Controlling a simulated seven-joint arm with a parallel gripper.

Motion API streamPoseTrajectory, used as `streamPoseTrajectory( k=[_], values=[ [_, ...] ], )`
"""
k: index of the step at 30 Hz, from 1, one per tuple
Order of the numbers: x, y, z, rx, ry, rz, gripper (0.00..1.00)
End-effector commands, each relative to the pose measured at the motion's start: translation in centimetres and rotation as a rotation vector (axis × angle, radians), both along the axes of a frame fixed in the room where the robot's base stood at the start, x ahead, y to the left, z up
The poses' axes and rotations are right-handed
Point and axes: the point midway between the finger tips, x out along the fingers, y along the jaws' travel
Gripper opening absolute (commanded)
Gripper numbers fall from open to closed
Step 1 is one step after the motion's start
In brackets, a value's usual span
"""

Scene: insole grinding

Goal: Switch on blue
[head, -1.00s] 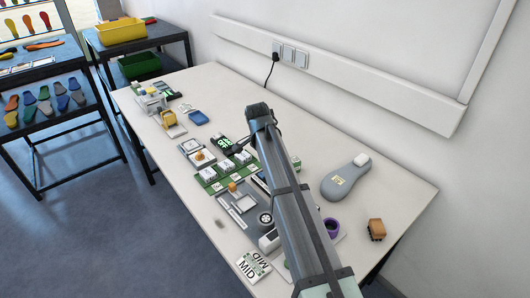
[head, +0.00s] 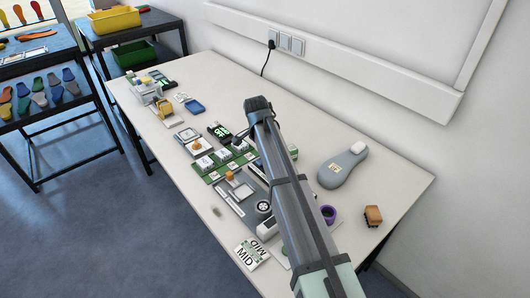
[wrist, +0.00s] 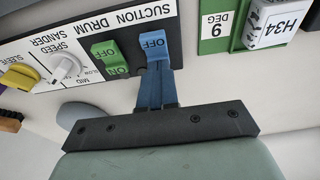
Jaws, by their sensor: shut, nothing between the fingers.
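In the head view my arm hides the gripper and the switches.
A speed knob (wrist: 65,68) and a yellow knob (wrist: 20,76) sit along the same panel. A green holder with a white H34 block (wrist: 277,22) stands beside it. In the head view, a grey device (head: 342,168) and a brown block (head: 373,215) lie right of my arm.

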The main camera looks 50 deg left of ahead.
Motion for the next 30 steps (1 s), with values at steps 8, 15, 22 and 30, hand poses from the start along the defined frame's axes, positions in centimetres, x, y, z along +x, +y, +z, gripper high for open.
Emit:
streamPoseTrajectory(
  k=[8, 15, 22, 30],
  values=[
    [-1.1, -0.1, -0.1, -0.002, 0.007, 0.002, 0.00],
    [-1.8, 0.0, 0.2, -0.002, 0.005, 0.001, 0.00],
    [-1.7, 0.0, 0.2, -0.001, 0.004, 0.001, 0.00],
    [-1.9, 0.0, 1.4, 0.001, 0.003, 0.001, 0.00]
  ],
)
